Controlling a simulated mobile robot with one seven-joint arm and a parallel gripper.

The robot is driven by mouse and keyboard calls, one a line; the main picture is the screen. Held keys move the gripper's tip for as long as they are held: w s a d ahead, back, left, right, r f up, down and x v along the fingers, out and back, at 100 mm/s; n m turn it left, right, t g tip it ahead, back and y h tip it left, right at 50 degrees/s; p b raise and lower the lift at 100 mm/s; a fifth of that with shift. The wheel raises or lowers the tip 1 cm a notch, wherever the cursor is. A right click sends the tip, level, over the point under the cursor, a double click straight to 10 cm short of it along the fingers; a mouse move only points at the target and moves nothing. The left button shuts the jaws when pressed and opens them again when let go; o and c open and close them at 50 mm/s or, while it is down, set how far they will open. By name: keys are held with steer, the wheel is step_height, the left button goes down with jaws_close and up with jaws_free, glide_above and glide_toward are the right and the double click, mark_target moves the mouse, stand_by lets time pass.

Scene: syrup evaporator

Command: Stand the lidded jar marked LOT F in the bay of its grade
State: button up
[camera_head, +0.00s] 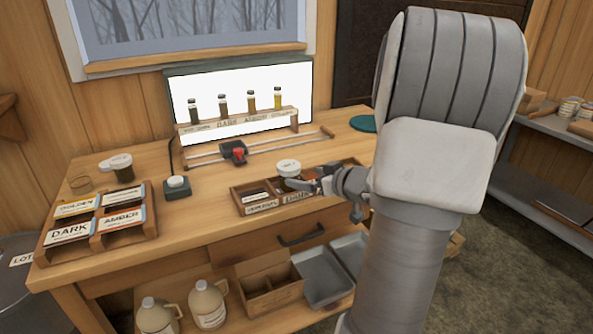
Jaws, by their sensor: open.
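A white-lidded jar (288,167) stands in a wooden divided box (238,200) at the front middle of the bench, in the second bay from the left. Its lid carries a small mark, too small to read. The bay labels on the front edge (298,198) are hard to read; the one below the jar may say DARK. My gripper (303,184) is open, low at the right of the jar, with its fingers pointing left toward it. I cannot tell whether they touch the jar. My arm hides the right end of the box.
A rack of several sample bottles (237,121) stands before a lit panel (312,90). A card tray (100,222) marked GOLDEN, AMBER and DARK lies at left.

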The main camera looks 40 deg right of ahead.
steer(key=shift+v, duration=1.6)
